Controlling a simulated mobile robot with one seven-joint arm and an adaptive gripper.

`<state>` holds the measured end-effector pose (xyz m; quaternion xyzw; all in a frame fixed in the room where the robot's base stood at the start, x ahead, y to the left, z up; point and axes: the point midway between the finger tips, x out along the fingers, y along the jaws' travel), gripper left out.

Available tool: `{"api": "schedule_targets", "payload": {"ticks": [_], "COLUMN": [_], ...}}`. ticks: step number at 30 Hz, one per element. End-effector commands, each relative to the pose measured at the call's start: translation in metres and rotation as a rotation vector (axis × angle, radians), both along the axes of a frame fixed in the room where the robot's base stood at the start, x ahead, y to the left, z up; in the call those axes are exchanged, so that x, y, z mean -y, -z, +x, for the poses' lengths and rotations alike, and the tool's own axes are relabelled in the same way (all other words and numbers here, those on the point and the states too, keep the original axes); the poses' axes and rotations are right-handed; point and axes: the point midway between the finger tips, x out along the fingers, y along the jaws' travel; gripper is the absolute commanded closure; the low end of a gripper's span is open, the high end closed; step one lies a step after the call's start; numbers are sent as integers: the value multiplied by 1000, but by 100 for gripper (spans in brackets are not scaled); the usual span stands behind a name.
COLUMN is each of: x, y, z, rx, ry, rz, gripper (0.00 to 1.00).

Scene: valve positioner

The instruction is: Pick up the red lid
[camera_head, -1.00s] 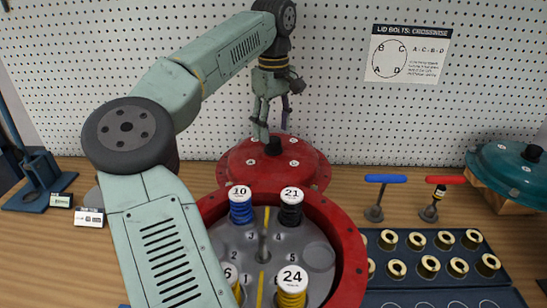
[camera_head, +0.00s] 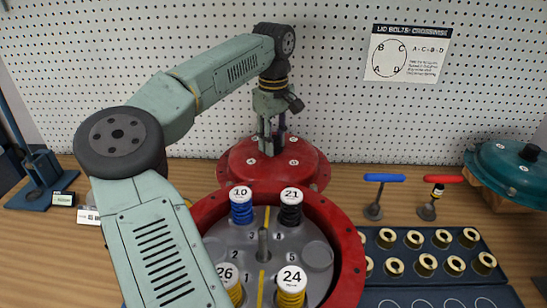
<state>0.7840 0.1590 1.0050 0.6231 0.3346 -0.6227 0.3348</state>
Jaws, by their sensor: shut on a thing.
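The red lid (camera_head: 304,169) is a low dome with pale bolts, sitting behind the open red housing. My gripper (camera_head: 271,150) points straight down over the middle of the lid. Its fingers are closed around the lid's central knob, which they mostly hide. The lid appears level and low, and I cannot tell whether it is clear of the bench. The red housing (camera_head: 351,250) in front is open at the top and holds numbered spring cartridges on a grey plate.
A teal lid (camera_head: 510,172) rests on a wooden block at the right. A dark tray (camera_head: 462,290) holds several brass bushings. A pegboard (camera_head: 160,70) closes off the back, and a blue stand (camera_head: 42,170) is at left.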

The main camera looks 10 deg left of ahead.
Motion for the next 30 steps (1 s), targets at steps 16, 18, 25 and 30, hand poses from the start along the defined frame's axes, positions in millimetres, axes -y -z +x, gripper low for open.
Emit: {"api": "schedule_targets", "payload": {"ticks": [16,18,25,30], "x": [0,0,0,0], "y": [0,0,0,-3], "z": [0,0,0,0], "rx": [0,0,0,4], "ry": [0,0,0,0], "rz": [0,0,0,0], "gripper": [100,100,100,100]}}
